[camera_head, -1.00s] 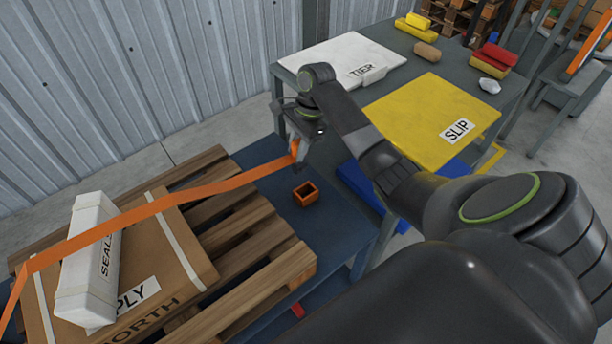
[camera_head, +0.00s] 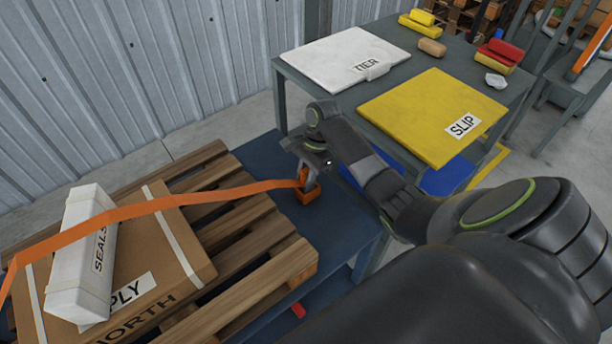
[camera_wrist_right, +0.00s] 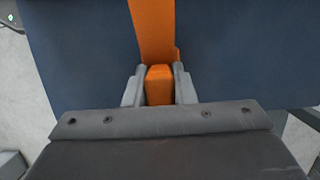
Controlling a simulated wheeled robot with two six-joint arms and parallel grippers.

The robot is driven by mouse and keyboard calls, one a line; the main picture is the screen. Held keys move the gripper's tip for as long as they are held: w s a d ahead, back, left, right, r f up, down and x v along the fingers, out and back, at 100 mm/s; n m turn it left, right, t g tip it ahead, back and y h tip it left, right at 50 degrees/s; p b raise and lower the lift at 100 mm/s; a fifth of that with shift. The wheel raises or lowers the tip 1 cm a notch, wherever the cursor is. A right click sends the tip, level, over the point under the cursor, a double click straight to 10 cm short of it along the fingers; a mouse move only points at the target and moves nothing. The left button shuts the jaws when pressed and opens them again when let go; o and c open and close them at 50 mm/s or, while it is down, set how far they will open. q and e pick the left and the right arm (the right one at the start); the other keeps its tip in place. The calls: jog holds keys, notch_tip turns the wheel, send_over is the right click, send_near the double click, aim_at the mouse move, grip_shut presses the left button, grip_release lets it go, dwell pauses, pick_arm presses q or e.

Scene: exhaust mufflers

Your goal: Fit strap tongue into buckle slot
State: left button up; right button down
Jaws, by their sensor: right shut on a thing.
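The orange strap (camera_head: 205,198) runs from the left over the carton and pallet to my right gripper (camera_head: 305,176). My right gripper is shut on the strap tongue, an orange block (camera_wrist_right: 159,86) between the two grey fingers in the right wrist view. The strap also shows there (camera_wrist_right: 154,30), leading away from the tongue. The orange buckle (camera_head: 309,195) sits on the blue bench, directly below my right fingertips. The gripper and tongue cover its slot, so I cannot tell how deep the tongue is in it. My left gripper is not in view.
A wooden pallet (camera_head: 262,225) bears a carton (camera_head: 200,258) with a white box (camera_head: 75,238) on top. The blue bench (camera_head: 345,225) is clear around the buckle. A grey table with a yellow SLIP board (camera_head: 425,110) and a white TIER board (camera_head: 335,60) stands behind.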

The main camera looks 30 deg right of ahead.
jog(key=c, duration=1.2)
grip_release()
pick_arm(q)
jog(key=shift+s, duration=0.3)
pick_arm(e)
jog(key=shift+r, duration=0.15)
pick_arm(q)
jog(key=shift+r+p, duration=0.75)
jog(key=shift+p, duration=0.15)
pick_arm(e)
jog(key=v, duration=1.2)
